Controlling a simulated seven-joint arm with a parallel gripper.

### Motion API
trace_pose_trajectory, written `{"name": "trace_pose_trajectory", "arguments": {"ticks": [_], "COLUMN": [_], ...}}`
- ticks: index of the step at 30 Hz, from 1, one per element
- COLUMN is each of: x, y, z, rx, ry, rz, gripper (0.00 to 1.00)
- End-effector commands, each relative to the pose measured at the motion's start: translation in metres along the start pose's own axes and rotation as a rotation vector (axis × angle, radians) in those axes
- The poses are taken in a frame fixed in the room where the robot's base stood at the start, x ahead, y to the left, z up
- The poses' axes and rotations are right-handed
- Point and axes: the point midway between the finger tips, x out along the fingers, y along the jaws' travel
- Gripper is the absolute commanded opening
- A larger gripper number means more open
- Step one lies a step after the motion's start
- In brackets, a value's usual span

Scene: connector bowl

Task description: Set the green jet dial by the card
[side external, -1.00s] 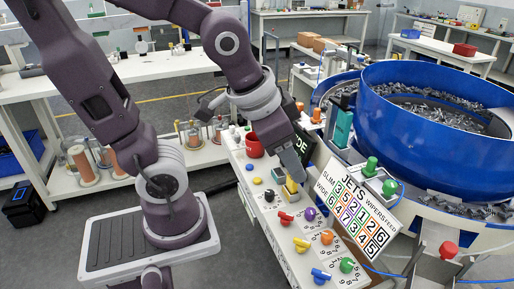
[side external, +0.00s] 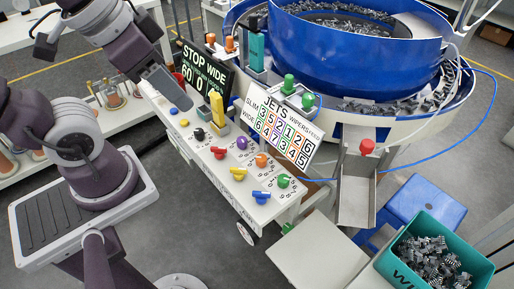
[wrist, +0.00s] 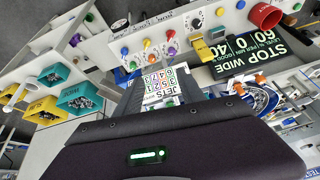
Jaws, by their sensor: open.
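The green jet dial (side external: 283,181) sits at the right end of the white control panel, nearest the card's lower right corner. In the wrist view the green dial (wrist: 132,66) is small, and its pointer setting is too small to read. The card (side external: 283,125), headed JETS with SLIM and WIDE rows of coloured numbers, leans behind the dials; it also shows in the wrist view (wrist: 160,86). A dark sign (side external: 203,72) reads STOP WIDE.
Red (side external: 219,152), purple (side external: 242,143), orange (side external: 261,160), yellow (side external: 238,174) and blue (side external: 261,196) dials surround the green one closely. An upright yellow handle (side external: 217,110) and black knob (side external: 199,133) stand left. A blue bowl (side external: 360,45) is behind. A teal bin (side external: 462,262) stands at right.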

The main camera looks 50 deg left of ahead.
Motion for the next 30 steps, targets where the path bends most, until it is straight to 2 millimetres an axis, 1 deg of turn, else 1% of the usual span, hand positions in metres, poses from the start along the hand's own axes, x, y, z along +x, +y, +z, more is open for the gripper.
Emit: {"name": "trace_pose_trajectory", "arguments": {"ticks": [2,4,7,8,9,11,12,15,16,18,19,22,26,30], "x": [0.015,0.036,0.074,0.087,0.105,0.134,0.152,0.192,0.201,0.218,0.223,0.234,0.253,0.276], "y": [0.003,0.008,0.026,0.035,0.047,0.07,0.086,0.124,0.134,0.15,0.155,0.161,0.15,0.136], "z": [-0.008,-0.019,-0.037,-0.041,-0.047,-0.051,-0.052,-0.047,-0.045,-0.039,-0.037,-0.034,-0.036,-0.038], "rx": [0.207,0.488,0.922,1.054,1.231,1.49,1.651,1.988,2.066,2.203,2.241,2.307,2.31,2.308], "ry": [-0.098,-0.203,-0.334,-0.367,-0.409,-0.46,-0.487,-0.532,-0.54,-0.552,-0.555,-0.561,-0.564,-0.564], "rz": [-0.02,-0.054,-0.11,-0.127,-0.152,-0.192,-0.219,-0.286,-0.303,-0.336,-0.347,-0.365,-0.364,-0.363], "gripper": [0.46,0.46,0.46,0.46,0.46,0.46,0.46,0.46,0.46,0.46,0.46,0.46,0.46,0.46]}}
